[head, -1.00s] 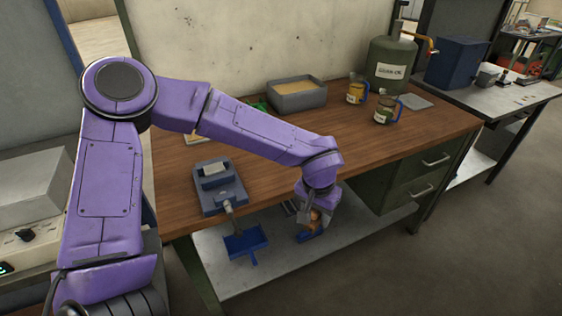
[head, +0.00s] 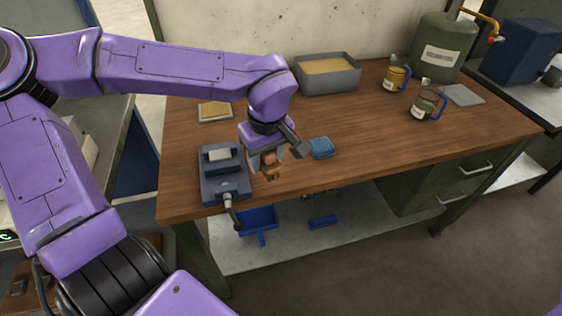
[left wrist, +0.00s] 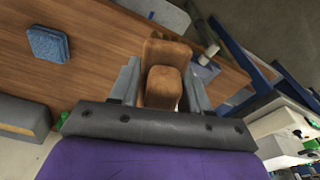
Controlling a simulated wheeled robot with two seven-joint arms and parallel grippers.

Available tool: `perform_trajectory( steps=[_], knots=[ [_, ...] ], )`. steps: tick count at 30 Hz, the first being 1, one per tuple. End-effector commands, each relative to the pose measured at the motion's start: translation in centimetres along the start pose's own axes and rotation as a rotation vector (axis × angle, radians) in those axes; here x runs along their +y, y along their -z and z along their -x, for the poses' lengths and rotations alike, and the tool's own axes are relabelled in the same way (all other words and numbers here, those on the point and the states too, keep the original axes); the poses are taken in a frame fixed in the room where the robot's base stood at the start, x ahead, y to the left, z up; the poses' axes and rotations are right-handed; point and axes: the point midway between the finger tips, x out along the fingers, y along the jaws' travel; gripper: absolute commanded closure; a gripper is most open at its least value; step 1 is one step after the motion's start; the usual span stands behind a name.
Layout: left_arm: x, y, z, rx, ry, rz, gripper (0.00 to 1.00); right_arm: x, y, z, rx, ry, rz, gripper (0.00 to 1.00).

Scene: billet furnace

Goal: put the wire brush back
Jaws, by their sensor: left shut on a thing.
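My left gripper (head: 267,163) is shut on a small brown wooden-looking block, which I take to be the wire brush (head: 271,168); no bristles show. It is over the front part of the workbench (head: 420,145), just right of the grey-blue vise (head: 222,178). I cannot tell whether the brush touches the bench top. In the left wrist view the brown brush (left wrist: 164,78) sits between the two grey fingers. My right gripper is not in view.
A blue dustpan (head: 257,218) is on the shelf below. The bench's right front is clear.

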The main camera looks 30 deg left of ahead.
Motion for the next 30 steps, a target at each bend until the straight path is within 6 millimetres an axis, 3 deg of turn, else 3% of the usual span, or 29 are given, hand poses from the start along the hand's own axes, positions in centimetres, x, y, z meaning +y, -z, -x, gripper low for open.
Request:
perform_trajectory(
  steps=[2,5,7,13,18,25,30],
  knots=[
    [-0.8,0.1,0.5,-0.001,0.008,0.086,0.82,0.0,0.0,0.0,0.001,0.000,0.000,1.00],
    [-0.3,0.8,-0.4,0.003,0.017,0.127,0.82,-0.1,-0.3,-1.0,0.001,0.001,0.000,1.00],
    [0.9,1.8,-1.1,0.005,0.017,0.130,0.82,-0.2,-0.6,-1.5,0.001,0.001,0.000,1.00],
    [5.5,5.3,-3.7,-0.001,0.019,0.125,0.82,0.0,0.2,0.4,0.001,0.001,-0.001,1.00],
    [8.0,6.9,-7.8,-0.001,0.018,0.121,0.82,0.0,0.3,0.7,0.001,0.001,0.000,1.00],
    [9.6,7.9,-10.7,-0.002,0.016,0.120,0.82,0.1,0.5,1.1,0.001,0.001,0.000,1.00],
    [9.5,7.5,-13.2,-0.002,0.013,0.119,0.82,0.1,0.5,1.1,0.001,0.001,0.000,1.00]
  ],
)
